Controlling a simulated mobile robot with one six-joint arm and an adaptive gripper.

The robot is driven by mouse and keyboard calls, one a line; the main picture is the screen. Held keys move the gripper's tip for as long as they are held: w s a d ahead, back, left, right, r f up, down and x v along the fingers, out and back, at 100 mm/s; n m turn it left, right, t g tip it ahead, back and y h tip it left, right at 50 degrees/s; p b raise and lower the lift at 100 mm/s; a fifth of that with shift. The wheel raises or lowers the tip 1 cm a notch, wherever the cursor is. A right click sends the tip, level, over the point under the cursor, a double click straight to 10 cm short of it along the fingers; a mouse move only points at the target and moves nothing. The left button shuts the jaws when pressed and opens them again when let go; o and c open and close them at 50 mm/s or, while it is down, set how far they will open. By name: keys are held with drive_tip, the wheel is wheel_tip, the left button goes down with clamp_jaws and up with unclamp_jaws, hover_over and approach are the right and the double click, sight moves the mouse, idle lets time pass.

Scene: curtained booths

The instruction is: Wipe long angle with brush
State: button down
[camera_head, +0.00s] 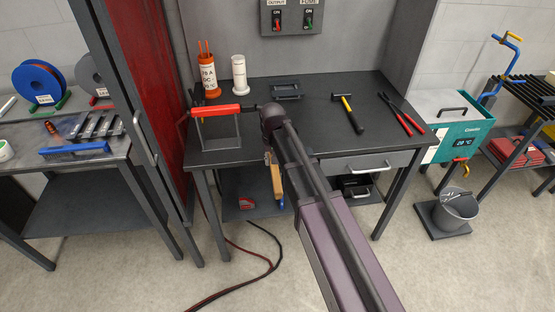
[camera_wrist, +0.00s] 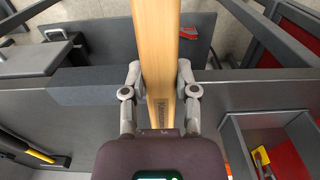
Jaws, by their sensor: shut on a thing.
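My gripper (camera_wrist: 160,95) is shut on the wooden handle of the brush (camera_wrist: 158,40). The handle runs out of the top of the wrist view, and no bristles show there. In the head view the wooden brush (camera_head: 277,182) hangs at the front edge of the middle workbench, beside the drawer. My arm hides most of the gripper there. Several grey metal pieces (camera_head: 96,124) lie on the left bench; I cannot tell whether the long angle is among them.
The middle workbench (camera_head: 310,118) carries a hammer (camera_head: 348,113), red-handled pliers (camera_head: 402,115), an orange container (camera_head: 208,79) and a white one (camera_head: 239,73). A red bar (camera_head: 215,110) lies across a grey frame at its left. A red curtain (camera_head: 150,70) separates the left bench.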

drive_tip(key=shift+a, duration=0.1)
idle(0.3)
drive_tip(key=shift+r+p, duration=3)
drive_tip(key=shift+r, duration=0.05)
drive_tip(key=shift+r+p, duration=1.5)
drive_tip(key=shift+p, duration=0.05)
